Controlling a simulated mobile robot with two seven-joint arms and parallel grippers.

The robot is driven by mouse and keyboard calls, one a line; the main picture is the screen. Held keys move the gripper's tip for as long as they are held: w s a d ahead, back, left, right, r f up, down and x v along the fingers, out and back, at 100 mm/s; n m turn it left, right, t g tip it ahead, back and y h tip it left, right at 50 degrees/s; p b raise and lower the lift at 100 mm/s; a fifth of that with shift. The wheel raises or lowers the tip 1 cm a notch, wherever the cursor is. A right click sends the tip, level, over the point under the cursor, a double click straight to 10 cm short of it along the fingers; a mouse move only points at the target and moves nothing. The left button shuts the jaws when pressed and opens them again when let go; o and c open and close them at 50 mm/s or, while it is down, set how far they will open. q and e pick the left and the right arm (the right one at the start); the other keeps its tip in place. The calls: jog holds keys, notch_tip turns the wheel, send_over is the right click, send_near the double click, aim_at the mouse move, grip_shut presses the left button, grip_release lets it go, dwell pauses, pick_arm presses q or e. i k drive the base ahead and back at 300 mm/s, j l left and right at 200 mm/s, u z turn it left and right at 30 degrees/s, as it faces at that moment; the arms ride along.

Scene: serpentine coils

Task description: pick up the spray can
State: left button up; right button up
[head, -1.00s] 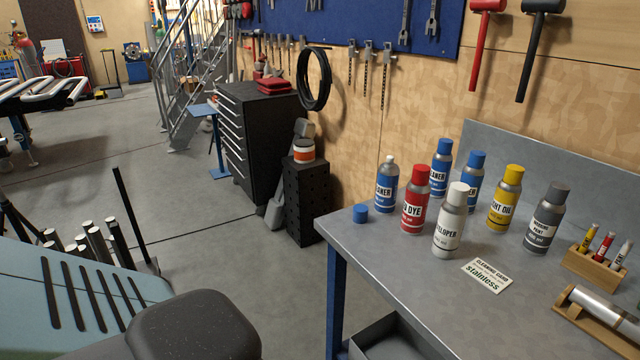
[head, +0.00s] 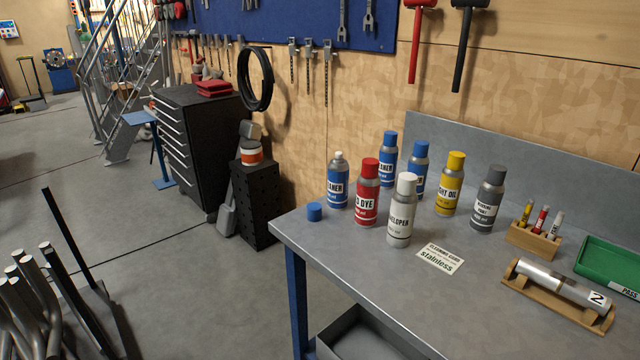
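Several spray cans stand upright in a group on the grey workbench (head: 350,262). A blue can without its cap (head: 338,184) is at the left, with a loose blue cap (head: 314,211) beside it. A red can (head: 368,194) and a white can (head: 401,212) stand in front. Two blue-capped cans, one (head: 388,158) behind and another (head: 418,170) partly hidden, stand at the back. A yellow can (head: 450,184) and a grey can (head: 488,200) are to the right. A card reading "stainless" (head: 440,258) lies before them. Neither gripper is in view.
A wooden rack of markers (head: 534,240), a metal tube on a wooden cradle (head: 558,290) and a green tray (head: 612,268) occupy the bench's right side. A black perforated stand (head: 256,208) and a tool cabinet (head: 205,145) stand left of the bench. Bent pipes (head: 30,300) are at lower left.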

aim_at(338, 169)
jog(key=i+j+z, duration=0.2)
jog(key=z, duration=0.15)
jog(key=i+j+z, duration=0.2)
jog(key=j+z, duration=0.15)
